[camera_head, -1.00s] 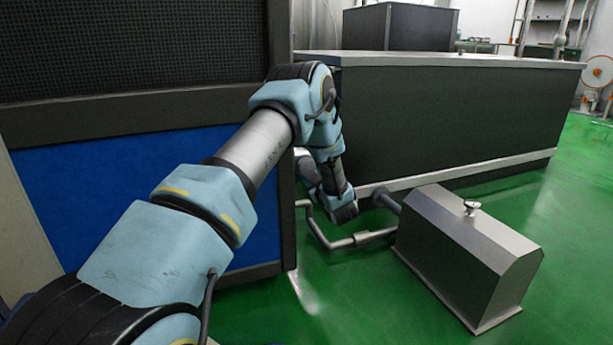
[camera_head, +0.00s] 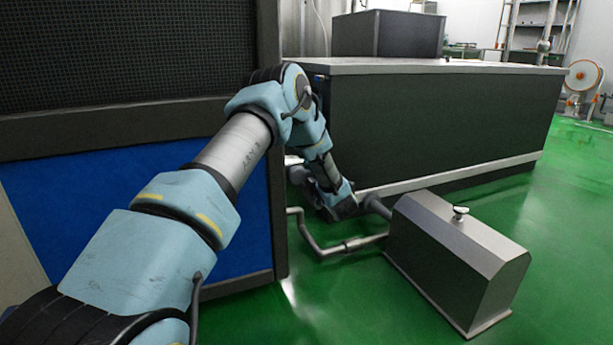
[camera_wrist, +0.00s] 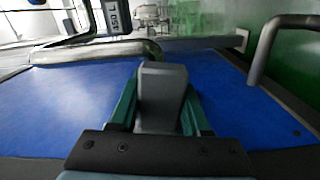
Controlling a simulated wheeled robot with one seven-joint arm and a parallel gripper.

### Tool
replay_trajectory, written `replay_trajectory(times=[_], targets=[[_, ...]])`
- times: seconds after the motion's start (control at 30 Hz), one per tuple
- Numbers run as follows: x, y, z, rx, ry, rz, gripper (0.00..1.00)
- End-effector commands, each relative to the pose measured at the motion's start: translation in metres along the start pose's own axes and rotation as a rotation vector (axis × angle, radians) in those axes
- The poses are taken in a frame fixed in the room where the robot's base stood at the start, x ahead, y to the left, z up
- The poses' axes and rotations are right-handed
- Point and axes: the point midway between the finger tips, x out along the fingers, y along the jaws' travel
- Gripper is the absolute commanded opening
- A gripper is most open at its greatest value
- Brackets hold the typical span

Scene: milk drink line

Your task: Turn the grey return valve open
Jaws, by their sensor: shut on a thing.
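The grey return valve's handle (camera_wrist: 162,100) is a blocky grey piece in the middle of the wrist view. My gripper (camera_wrist: 163,80) has its two green fingers closed on both sides of this handle. In the head view my arm reaches down beside the blue-panelled machine, and its wrist hides the fingers and the handle. How far the valve is turned cannot be told.
A blue panel (camera_wrist: 70,100) lies behind the handle. A bent pipe (camera_head: 318,245) runs low to a grey metal box (camera_head: 450,265) on the green floor. A long dark tank (camera_head: 440,125) stands behind. Floor at right is clear.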

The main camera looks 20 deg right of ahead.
Motion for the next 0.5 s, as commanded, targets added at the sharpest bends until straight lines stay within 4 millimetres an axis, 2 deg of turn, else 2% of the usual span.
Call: replay_trajectory(times=[0.2,0.5], targets=[[-0.0007,0.0044,-0.0005,-0.112,0.0,-0.003,0.0],[-0.0012,0.0074,-0.0003,-0.178,-0.001,-0.003,0.0]])
